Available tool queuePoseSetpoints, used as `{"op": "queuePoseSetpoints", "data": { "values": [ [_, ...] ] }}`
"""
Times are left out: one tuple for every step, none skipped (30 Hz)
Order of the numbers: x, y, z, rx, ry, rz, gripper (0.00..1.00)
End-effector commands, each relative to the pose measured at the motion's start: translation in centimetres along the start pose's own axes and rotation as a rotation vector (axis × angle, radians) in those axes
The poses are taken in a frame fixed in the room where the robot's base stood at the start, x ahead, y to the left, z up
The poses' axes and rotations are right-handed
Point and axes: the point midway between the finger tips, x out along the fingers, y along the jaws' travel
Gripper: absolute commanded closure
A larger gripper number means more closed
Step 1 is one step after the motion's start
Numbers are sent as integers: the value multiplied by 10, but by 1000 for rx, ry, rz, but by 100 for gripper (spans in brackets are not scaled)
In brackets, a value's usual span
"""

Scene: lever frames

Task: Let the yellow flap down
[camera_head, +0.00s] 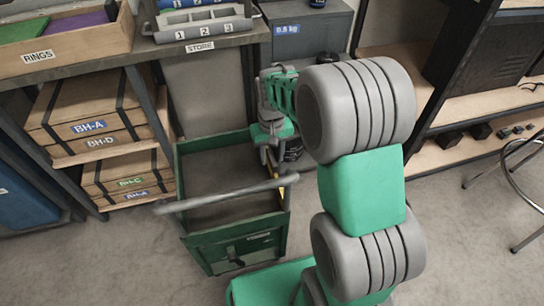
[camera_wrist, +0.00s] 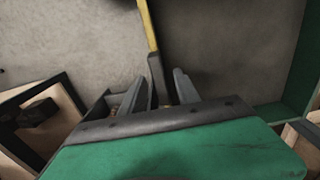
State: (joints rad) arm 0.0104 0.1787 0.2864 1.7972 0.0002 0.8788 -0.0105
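The yellow flap shows in the wrist view as a narrow yellow strip (camera_wrist: 150,28), seen nearly edge-on, running from the top edge down to a dark end between my fingers. In the head view only a small yellow piece (camera_head: 289,179) shows at the right rim of the green cart (camera_head: 240,247); my arm hides the rest. My gripper (camera_head: 268,152) is at the cart's right side near the far corner. In the wrist view its two grey fingers (camera_wrist: 160,88) stand on either side of the strip's dark end. I cannot tell whether they touch it.
A grey bar handle (camera_head: 225,194) crosses above the cart's near side. A shelf with wooden boxes (camera_head: 95,115) stands at the left, and a grey cabinet (camera_head: 305,35) behind. A stool (camera_head: 515,165) and shelving are at the right. Bare floor (camera_head: 130,260) lies left of the cart.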

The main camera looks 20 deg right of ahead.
Motion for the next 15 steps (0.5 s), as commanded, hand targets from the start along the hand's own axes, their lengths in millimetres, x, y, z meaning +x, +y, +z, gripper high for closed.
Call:
{"op": "queuePoseSetpoints", "data": {
  "values": [
    [0, 0, 0, 0, 0, 0, 62],
    [0, 0, 0, 0, 0, 0, 62],
    [-1, 0, 0, 0, 0, 0, 63],
    [-1, 0, 0, 0, 0, 0, 65],
    [-1, 0, 0, 0, 0, 0, 68],
    [-1, 0, 0, 0, 0, 0, 71],
    [-1, 0, 0, 0, 0, 0, 73],
    [-1, 0, 0, 0, 0, 0, 76],
    [-1, 0, 0, 0, 0, 0, 79],
    [-1, 0, 0, 0, 0, 0, 81],
    [-1, 0, 0, 0, 0, 0, 84],
    [-1, 0, 0, 0, 0, 0, 87],
    [-1, 0, 0, 0, -1, 0, 90],
    [-1, 0, 0, 0, -1, 0, 92],
    [-1, 0, 0, 0, -1, 0, 95]
  ]
}}
